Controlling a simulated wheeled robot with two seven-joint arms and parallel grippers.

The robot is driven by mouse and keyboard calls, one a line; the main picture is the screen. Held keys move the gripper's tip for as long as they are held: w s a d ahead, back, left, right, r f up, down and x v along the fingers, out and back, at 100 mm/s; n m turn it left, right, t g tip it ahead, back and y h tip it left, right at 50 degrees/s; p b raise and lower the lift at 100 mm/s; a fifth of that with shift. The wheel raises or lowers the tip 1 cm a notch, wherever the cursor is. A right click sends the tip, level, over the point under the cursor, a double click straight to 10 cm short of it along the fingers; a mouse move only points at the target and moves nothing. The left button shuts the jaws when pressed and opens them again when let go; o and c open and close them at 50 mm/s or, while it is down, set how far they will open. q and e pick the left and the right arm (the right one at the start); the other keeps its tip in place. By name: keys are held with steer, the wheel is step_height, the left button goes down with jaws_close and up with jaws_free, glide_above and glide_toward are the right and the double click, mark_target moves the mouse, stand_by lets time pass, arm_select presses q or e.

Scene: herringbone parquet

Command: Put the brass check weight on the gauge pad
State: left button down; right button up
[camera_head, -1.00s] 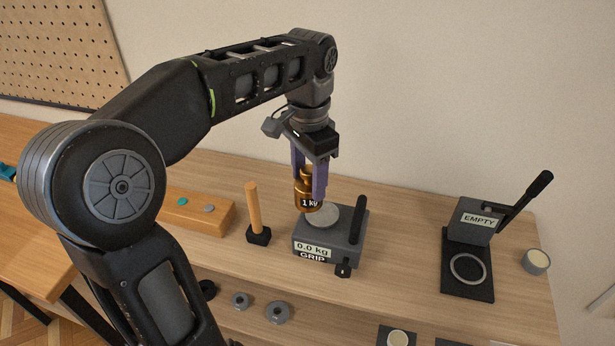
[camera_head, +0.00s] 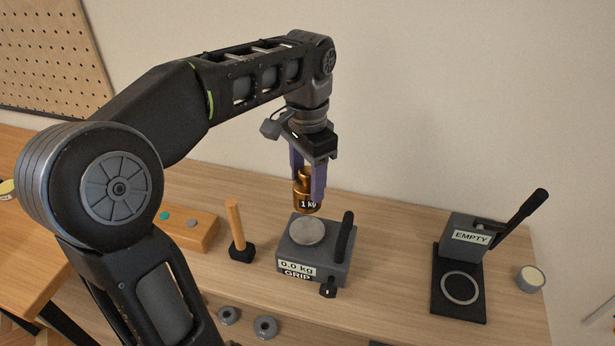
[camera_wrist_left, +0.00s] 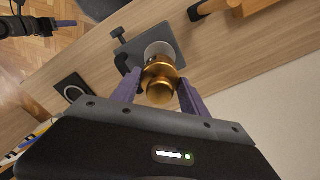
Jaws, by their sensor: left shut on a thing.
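The brass check weight (camera_head: 304,191), marked 1 kg, hangs upright between the purple fingers of my left gripper (camera_head: 308,182), which is shut on it. In the left wrist view the weight (camera_wrist_left: 160,84) sits between both fingers (camera_wrist_left: 158,92). The gauge (camera_head: 312,262) is a grey box reading 0.0 kg, with a GRIP label and a black lever. Its round pale pad (camera_head: 307,231) is bare in the head view, just below the weight and apart from it. In the wrist view the weight partly covers the pad (camera_wrist_left: 158,50). My right gripper is not in the head view.
A wooden-handled mallet (camera_head: 238,232) stands left of the gauge, by a wooden block with buttons (camera_head: 188,228). A black press labelled EMPTY (camera_head: 464,262) and a small round tin (camera_head: 530,278) stand to the right. Bare bench lies between gauge and press.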

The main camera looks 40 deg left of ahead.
arm_select(q)
steer(key=shift+f+b, duration=1.85)
steer(key=shift+f, duration=0.8)
steer(key=shift+f+b, duration=0.75)
steer(key=shift+f, duration=0.4)
steer(key=shift+f, duration=0.35)
steer(key=shift+c, duration=0.9)
jaws_free()
steer(key=shift+r, duration=0.1)
